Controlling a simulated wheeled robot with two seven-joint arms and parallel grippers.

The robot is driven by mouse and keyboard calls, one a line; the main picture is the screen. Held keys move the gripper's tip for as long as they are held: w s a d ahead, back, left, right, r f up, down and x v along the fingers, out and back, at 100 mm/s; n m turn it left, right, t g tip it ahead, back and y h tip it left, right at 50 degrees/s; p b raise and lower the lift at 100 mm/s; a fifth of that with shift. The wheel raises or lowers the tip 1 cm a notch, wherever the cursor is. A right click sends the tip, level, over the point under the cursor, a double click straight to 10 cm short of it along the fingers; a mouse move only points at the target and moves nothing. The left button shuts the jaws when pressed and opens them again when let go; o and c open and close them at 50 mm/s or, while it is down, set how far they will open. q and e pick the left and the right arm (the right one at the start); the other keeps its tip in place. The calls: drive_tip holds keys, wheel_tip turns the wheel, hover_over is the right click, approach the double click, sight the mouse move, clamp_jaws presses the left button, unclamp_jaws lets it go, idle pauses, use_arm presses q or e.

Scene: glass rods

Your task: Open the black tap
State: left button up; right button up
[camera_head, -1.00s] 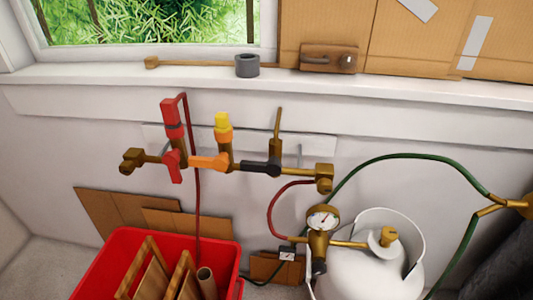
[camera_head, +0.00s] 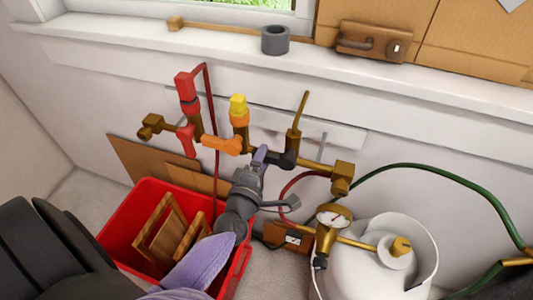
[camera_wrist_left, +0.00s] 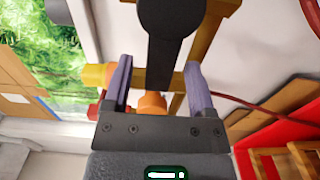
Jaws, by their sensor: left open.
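The black tap (camera_head: 289,156) sits on the brass pipe (camera_head: 315,163), below a thin upright brass tube. My left gripper (camera_head: 262,156) reaches up to it from below, over the red crate, and hides part of its handle. In the left wrist view the black tap's handle (camera_wrist_left: 160,65) hangs down between the two purple fingers of my left gripper (camera_wrist_left: 160,82). The fingers are open, with gaps visible on both sides of the handle. My right gripper is not in view.
The orange tap (camera_head: 222,145) and red tap (camera_head: 187,140) stand left of the black one on the same pipe. A red crate (camera_head: 112,236) with wooden frames is below. A white gas cylinder (camera_head: 365,270) with a gauge (camera_head: 333,216) and green hose stands at right.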

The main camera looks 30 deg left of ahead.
use_arm(q)
drive_tip(key=shift+x, duration=0.8)
clamp_jaws()
drive_tip(key=shift+f, duration=0.15)
idle(0.7)
